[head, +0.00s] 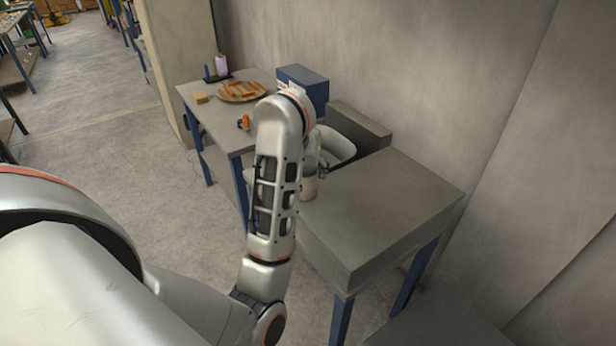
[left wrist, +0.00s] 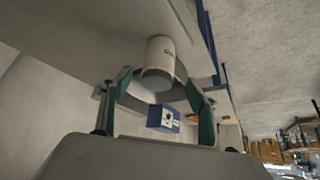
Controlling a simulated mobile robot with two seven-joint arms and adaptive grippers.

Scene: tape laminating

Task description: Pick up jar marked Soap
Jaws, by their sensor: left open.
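In the head view, a pale jar (head: 309,185) stands by the left edge of the near grey table (head: 385,205), partly behind my left forearm. The forearm hides most of the left gripper there. My right gripper is not in view.
A second table (head: 222,125) behind holds a round wooden tray (head: 226,97), a blue box (head: 312,82) and small items. A white curved object (head: 338,143) lies between the tables. The near table's top right is clear. A wall runs along the right.

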